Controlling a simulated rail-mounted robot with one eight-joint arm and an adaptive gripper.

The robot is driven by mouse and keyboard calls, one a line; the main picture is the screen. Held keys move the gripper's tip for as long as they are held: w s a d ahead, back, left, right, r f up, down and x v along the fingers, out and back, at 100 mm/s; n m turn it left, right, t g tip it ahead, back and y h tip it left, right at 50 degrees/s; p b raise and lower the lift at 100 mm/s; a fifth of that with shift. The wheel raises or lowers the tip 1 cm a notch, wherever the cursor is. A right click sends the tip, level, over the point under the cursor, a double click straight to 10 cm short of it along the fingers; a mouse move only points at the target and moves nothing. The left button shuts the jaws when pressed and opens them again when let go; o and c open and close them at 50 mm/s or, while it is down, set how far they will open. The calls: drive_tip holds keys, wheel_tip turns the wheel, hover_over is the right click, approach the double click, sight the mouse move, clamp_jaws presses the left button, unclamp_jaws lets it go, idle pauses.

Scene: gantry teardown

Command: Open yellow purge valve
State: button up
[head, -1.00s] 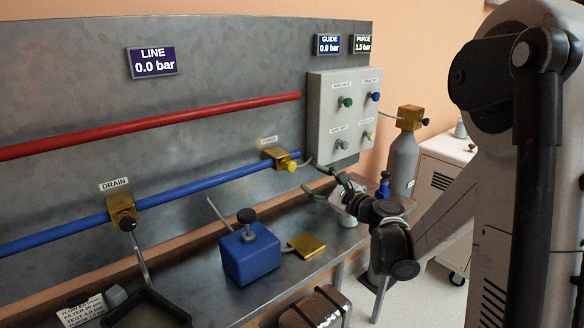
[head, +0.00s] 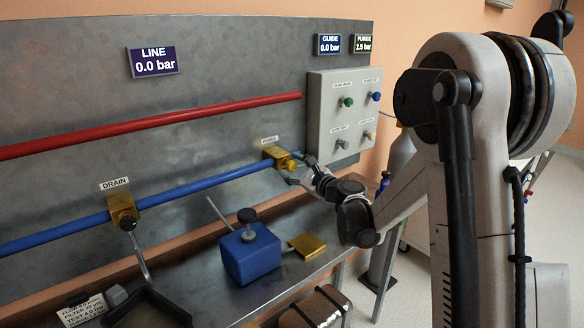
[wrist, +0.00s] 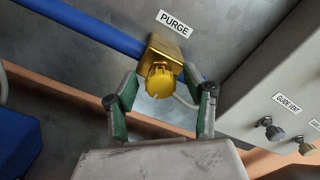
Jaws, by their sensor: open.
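The yellow purge valve sits on the blue pipe below the PURGE label. Its brass body (head: 274,153) and round yellow knob (head: 288,165) show in the head view. In the wrist view the brass body (wrist: 166,46) is at the top centre and the yellow knob (wrist: 161,81) faces my gripper. My gripper (head: 297,170) is open at the knob's right in the head view. In the wrist view my gripper (wrist: 160,84) has one finger on each side of the knob, with gaps visible. The knob's turn position is hard to tell.
A grey control box (head: 336,118) with several knobs is right of the valve. The red pipe (head: 150,131) runs above the blue pipe (head: 190,188). A blue block (head: 250,256) and brass piece (head: 307,245) lie on the bench below. The PURGE display (head: 363,44) reads 1.5 bar.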

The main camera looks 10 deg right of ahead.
drive_tip(key=c, duration=1.2)
drive_tip(key=shift+o, duration=0.2)
drive_tip(key=shift+n, duration=0.4)
drive_tip(key=n+b, duration=0.2)
drive_tip(key=n, duration=0.1)
drive_tip(key=shift+f+n, duration=0.1)
drive_tip(key=shift+n, duration=0.2)
drive_tip(key=n+b, duration=0.2)
drive_tip(key=n, duration=0.2)
drive_tip(key=shift+n, duration=0.3)
drive_tip(key=n+b, duration=0.1)
drive_tip(key=n, duration=0.3)
drive_tip(key=shift+n, duration=0.3)
drive_tip(key=shift+n+b, duration=0.45)
drive_tip(key=shift+n, duration=1.75)
